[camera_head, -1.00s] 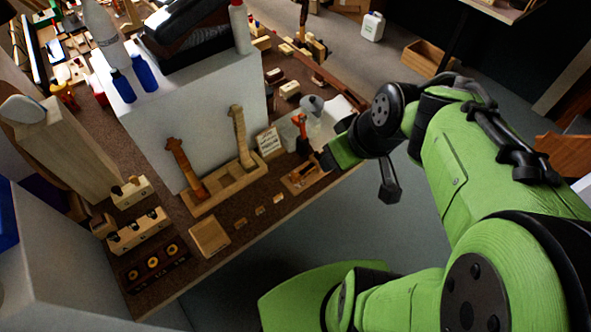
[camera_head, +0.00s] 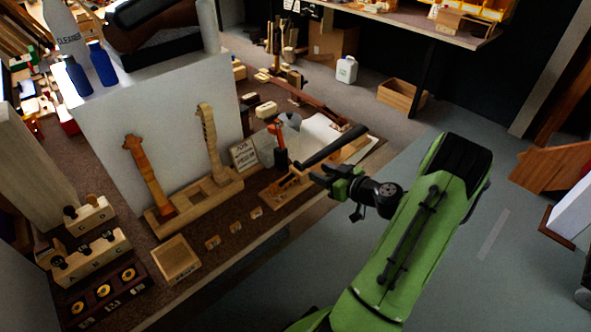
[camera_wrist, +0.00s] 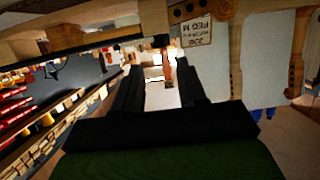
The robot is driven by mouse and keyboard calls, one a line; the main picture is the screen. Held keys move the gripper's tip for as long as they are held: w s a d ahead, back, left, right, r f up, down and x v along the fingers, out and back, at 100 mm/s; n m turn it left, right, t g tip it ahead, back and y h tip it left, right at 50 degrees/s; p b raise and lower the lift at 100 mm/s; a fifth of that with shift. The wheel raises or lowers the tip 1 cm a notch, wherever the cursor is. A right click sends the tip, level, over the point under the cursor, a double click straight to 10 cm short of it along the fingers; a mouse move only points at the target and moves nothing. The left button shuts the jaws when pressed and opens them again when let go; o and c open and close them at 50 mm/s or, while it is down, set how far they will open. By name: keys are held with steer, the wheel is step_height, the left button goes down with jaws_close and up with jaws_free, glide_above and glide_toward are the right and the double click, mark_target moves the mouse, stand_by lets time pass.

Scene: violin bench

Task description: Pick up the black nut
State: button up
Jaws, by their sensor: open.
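I cannot make out a black nut with certainty in either view. Three small light wooden pieces (camera_head: 235,227) lie in a row on the brown bench (camera_head: 205,285) near its front edge; anything black on them is too small to tell. Small black tops show on a wooden block (camera_head: 93,262) at the left. My gripper (camera_head: 322,168) is over the bench's right end, beside a wooden fixture (camera_head: 287,190), to the right of the small pieces. In the wrist view my gripper (camera_wrist: 157,66) has its black fingers apart, with no held object visible.
An open wooden box (camera_head: 176,259) and a dark rack with yellow rings (camera_head: 72,312) stand along the front. A wooden stand holding two necks (camera_head: 190,207), a sign (camera_head: 243,154) and a red-handled tool (camera_head: 277,140) are behind. Open floor (camera_head: 480,215) lies right of the bench.

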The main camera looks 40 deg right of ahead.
mark_target(300, 164)
steer(key=x, duration=0.8)
steer(key=shift+b, duration=0.4)
jaws_close()
